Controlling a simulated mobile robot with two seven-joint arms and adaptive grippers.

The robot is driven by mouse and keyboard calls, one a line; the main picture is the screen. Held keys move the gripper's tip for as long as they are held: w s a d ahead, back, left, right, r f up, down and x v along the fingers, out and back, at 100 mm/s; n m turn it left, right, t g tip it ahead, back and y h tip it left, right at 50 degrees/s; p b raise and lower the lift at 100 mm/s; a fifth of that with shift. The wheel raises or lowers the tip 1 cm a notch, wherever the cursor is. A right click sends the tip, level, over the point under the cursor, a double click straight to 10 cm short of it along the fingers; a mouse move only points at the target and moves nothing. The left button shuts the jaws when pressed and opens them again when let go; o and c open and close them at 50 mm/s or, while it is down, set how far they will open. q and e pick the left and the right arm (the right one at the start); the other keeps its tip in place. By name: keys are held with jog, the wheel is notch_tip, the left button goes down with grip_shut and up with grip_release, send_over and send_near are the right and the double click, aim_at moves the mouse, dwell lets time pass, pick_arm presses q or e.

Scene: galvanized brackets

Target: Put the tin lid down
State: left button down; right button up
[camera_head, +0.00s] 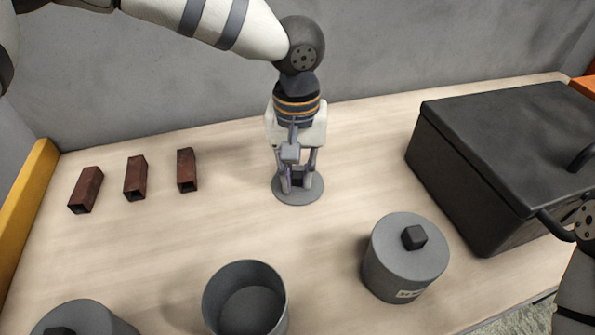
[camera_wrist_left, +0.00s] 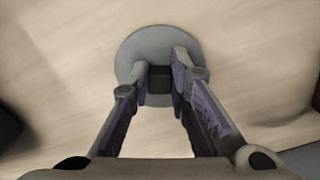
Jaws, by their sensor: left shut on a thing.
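The tin lid (camera_head: 298,199) is a flat grey disc with a dark square knob (camera_wrist_left: 159,80). My left gripper (camera_head: 297,184) points down over it, its two fingers shut on the knob. The lid also shows in the left wrist view (camera_wrist_left: 157,42), level below the fingers. It is at or very close to the table top; I cannot tell whether it touches. An open grey tin (camera_head: 246,298) without a lid stands at the front, apart from the held lid. My right gripper is not in view.
A lidded grey tin (camera_head: 404,262) stands front right and another (camera_head: 80,320) at the bottom left. Several rusty-brown square tubes (camera_head: 135,178) lie at the left. A large black box (camera_head: 500,160) fills the right side. The wooden table (camera_head: 230,220) is bare around the lid.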

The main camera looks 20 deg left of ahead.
aim_at(297, 178)
pick_arm(q)
jog(key=shift+f, duration=0.15)
jog(key=c, duration=1.5)
grip_release()
notch_tip(297, 178, up, 12)
jog(key=shift+r+p, duration=0.2)
jog(key=shift+p, duration=0.15)
